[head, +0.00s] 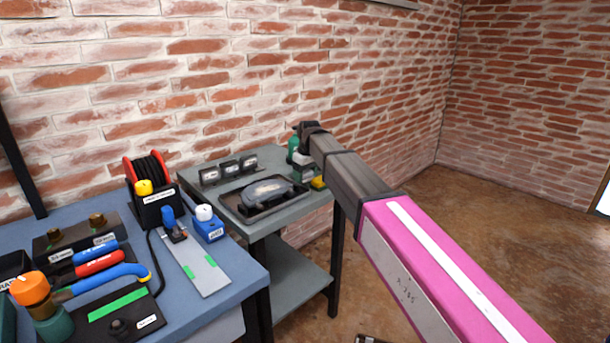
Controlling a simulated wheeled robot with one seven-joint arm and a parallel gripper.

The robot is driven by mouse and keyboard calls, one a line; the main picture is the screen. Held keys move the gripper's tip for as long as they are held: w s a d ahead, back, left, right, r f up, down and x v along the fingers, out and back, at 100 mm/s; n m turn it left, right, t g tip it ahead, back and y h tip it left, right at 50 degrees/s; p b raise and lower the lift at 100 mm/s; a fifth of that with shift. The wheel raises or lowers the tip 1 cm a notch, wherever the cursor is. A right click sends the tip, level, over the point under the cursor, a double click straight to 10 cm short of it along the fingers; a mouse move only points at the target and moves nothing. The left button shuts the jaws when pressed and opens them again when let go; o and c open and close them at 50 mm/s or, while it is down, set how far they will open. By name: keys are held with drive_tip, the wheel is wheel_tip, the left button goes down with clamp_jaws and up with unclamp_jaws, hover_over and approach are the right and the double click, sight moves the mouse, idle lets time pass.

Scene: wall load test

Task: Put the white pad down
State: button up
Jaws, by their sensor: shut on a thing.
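My gripper (304,159) is at the far end of my arm, low over the back right of the small grey table (229,173). It is small in the head view and partly covered by my arm's wrist. A pale block (303,172), which looks like the white pad, is at its fingertips, and the gripper is shut on it. I cannot tell whether the pad's underside touches the tabletop. A green bottle-like thing (292,148) stands just left of the gripper. A yellow thing (319,184) lies just right of the pad.
A dark tray (242,217) with a grey rounded object (268,190) fills the table's middle. A blue workbench (245,280) at left holds a cable reel (150,180) and tools. The brick wall (230,80) is close behind.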

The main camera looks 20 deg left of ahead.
sight(307, 172)
drive_tip(key=shift+s+f, duration=0.1)
drive_tip(key=shift+f, duration=0.25)
drive_tip(key=o, duration=0.8)
drive_tip(key=shift+d+f, duration=0.1)
drive_tip(key=shift+f, duration=0.05)
drive_tip(key=shift+o, duration=0.8)
drive_tip(key=shift+r, duration=0.55)
wheel_tip(307, 172, up, 12)
drive_tip(key=d, duration=0.1)
drive_tip(key=shift+s, duration=0.25)
